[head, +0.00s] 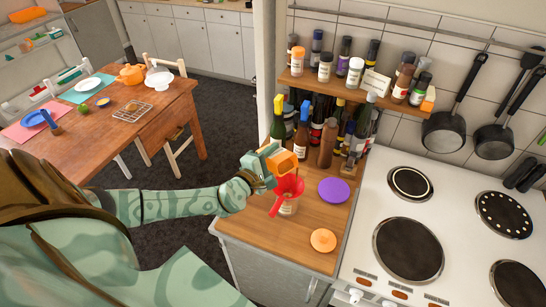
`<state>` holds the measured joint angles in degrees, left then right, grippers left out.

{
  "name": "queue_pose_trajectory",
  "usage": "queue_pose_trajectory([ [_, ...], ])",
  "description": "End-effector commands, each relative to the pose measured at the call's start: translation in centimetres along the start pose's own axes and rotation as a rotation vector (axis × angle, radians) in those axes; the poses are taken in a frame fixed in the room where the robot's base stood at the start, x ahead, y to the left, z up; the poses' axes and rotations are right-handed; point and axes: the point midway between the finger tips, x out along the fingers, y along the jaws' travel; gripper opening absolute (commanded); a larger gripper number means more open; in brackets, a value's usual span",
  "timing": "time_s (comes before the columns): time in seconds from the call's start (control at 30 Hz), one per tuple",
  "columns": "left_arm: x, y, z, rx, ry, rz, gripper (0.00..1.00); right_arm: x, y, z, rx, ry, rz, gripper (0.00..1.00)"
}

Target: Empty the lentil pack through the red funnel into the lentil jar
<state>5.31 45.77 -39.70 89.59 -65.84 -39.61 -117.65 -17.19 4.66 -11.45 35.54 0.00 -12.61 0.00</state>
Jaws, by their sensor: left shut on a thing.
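The red funnel (288,188) sits in the mouth of a clear jar with a pale label (289,208), which I take for the lentil jar, on the wooden counter. My left gripper (269,163) is shut on an orange pack (284,164), which looks like the lentil pack. The pack is tilted and lies just above and behind the funnel's rim. The gripper hides part of the pack, and I cannot see whether anything pours from it. The jar's contents are hard to make out. My right gripper is out of view.
A purple disc (334,190) and an orange lid (323,240) lie on the counter (290,245) right of and in front of the jar. Several bottles (328,143) crowd behind, under a spice shelf (330,88). The cooker (450,240) stands at the right.

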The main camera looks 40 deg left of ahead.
Motion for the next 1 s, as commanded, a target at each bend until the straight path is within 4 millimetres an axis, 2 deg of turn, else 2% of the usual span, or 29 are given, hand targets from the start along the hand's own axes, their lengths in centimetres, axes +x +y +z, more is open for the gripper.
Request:
queue_pose_trajectory([
  [0.5,0.06,-0.47,-0.15,0.088,0.000,0.028,0.16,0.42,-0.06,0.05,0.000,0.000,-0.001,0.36],
  [1.0,0.05,-0.42,-0.12,0.087,0.000,0.027,0.16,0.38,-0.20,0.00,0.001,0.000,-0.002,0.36],
])
